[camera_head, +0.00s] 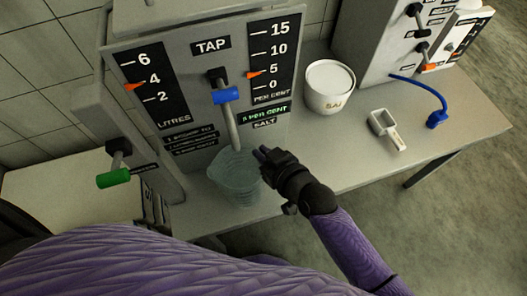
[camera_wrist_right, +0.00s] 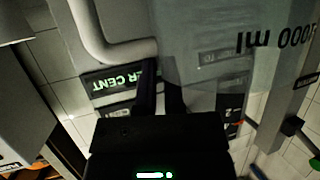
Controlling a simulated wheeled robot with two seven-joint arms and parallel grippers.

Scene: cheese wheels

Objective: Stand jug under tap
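The clear jug (camera_head: 235,177) is on the grey counter's front part, below the tap's grey spout (camera_head: 231,128). The spout's lower end is over or at the jug's mouth. My right gripper (camera_head: 262,154) is at the jug's right side, near its rim. In the right wrist view the jug's wall (camera_wrist_right: 215,40), marked 1000 ml, is right in front of the fingers (camera_wrist_right: 160,98). The fingers are close together and seem to hold the jug's edge or handle; the exact grip is hidden. I cannot tell whether the jug's base touches the counter. My left gripper is out of view.
The grey tap cabinet (camera_head: 211,45) stands behind, with a blue-collared tap lever and a green-handled valve (camera_head: 114,178) at left. A white tub (camera_head: 329,87) and a square scoop (camera_head: 386,129) stand to the right. A blue hose end (camera_head: 437,119) lies farther right.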

